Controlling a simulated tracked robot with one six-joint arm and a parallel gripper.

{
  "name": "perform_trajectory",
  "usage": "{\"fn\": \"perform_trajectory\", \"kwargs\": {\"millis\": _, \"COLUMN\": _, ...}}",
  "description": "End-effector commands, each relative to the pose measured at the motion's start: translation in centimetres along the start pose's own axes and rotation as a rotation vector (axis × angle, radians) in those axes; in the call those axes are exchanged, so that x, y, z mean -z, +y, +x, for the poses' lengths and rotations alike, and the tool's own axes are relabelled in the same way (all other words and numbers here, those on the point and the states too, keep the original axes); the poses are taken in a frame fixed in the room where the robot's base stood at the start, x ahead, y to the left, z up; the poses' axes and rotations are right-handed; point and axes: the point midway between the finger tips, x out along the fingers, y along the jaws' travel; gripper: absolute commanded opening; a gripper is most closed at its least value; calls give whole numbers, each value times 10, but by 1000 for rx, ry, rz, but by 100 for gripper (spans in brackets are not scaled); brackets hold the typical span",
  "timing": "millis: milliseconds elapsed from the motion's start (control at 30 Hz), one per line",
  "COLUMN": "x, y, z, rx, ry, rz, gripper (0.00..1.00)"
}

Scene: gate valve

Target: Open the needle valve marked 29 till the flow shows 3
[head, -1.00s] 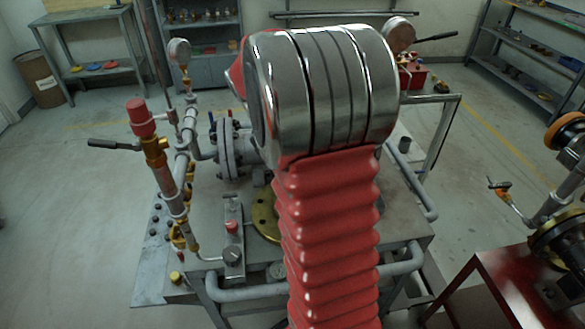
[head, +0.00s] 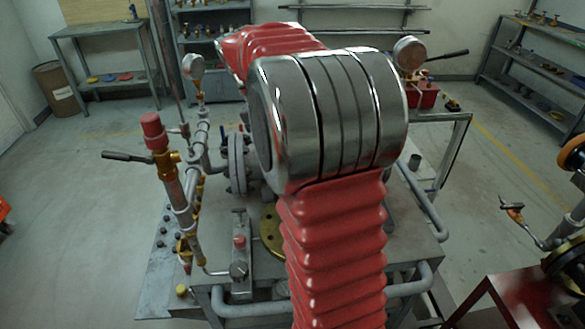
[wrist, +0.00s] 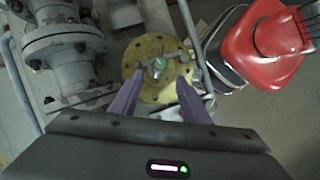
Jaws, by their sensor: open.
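In the wrist view a yellow brass disc (wrist: 150,88) carries a small fitting with a round green face (wrist: 159,64) and a grey bar across it. I cannot read any number on it, nor tell whether it is the valve marked 29. My gripper (wrist: 157,82) is open, its two purple fingers apart and nothing between them, pointing over the disc; the gap to it is unclear. In the head view the brass disc (head: 271,232) is partly hidden behind my arm, and my gripper is hidden there. A small red knob (head: 239,241) sits on a metal block beside it. No flow reading is legible.
Grey flanged pipe (wrist: 65,45) stands left of the fingers in the wrist view. In the head view a red-capped pipe (head: 152,130) with a black lever rises at left, and gauges (head: 192,66) stand on the rig. A grey pipe rail (head: 250,309) edges the rig's front.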

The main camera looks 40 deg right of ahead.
Motion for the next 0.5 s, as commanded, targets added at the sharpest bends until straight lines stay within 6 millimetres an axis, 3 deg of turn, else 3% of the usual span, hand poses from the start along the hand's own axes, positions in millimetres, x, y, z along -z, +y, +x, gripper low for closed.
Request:
{"fn": "perform_trajectory", "kwargs": {"millis": 200, "x": 0, "y": 0, "z": -28, "rx": 0, "ry": 0, "rz": 0, "gripper": 42}}
{"fn": "perform_trajectory", "kwargs": {"millis": 500, "x": 0, "y": 0, "z": -34, "rx": 1, "ry": -1, "rz": -1, "gripper": 42}}
